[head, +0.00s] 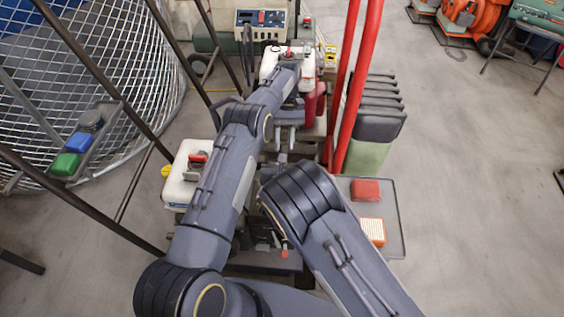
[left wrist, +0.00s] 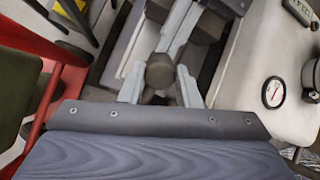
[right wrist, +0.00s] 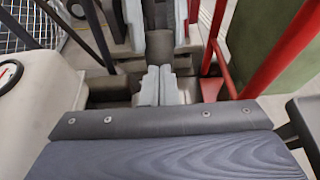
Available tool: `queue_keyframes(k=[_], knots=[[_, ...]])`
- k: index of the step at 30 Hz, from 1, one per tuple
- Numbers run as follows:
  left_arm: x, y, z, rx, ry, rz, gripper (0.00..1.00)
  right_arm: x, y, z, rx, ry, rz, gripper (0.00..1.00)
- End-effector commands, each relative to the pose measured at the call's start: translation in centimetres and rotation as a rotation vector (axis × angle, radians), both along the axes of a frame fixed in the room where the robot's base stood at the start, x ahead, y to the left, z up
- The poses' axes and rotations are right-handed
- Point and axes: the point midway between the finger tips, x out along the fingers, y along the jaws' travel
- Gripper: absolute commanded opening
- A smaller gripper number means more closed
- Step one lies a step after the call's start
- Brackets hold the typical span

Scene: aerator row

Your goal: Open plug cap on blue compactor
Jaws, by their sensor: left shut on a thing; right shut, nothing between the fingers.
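My left gripper (head: 284,138) shows in the middle of the head view, at the end of the arm reaching away. In the left wrist view, its pale fingers (left wrist: 160,88) are shut on a dark brown-grey knob-like piece (left wrist: 160,72). I cannot tell for certain that this piece is the plug cap. The right wrist view shows a dark rounded piece (right wrist: 160,45) between pale finger-like parts at the top. My right gripper (right wrist: 158,86) is shut and empty just below that piece. My arms hide much of the machine, and no clearly blue compactor body shows.
A white casing (left wrist: 275,75) with a round gauge (left wrist: 274,92) stands close by. Red bars (head: 345,95) rise on the right. A tray (head: 392,215) holds a red box (head: 365,190) and an orange-and-white box (head: 372,231). A wire mesh drum (head: 130,50) stands left.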

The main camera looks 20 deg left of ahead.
Motion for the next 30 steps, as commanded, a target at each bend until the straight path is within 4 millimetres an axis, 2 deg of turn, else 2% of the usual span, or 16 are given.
queue_keyframes(k=[6,12,13,18,30], knots=[[0.0,0.1,0.0,0.002,0.000,0.000,0.00,0.8,0.2,1.4,0.003,-0.003,-0.002,0.00],[0.0,0.1,0.0,0.002,0.000,0.000,0.00,1.0,0.3,1.8,0.006,-0.013,-0.002,0.00],[0.0,0.1,0.0,0.001,0.001,0.000,0.31,1.0,0.3,1.8,0.007,-0.015,-0.002,0.00],[0.0,0.0,0.0,0.001,0.001,0.000,0.52,0.9,0.3,1.6,0.005,-0.010,-0.002,0.00],[-0.1,0.0,0.2,0.004,-0.011,0.000,0.52,0.7,0.2,1.6,0.002,-0.003,0.000,0.00]])
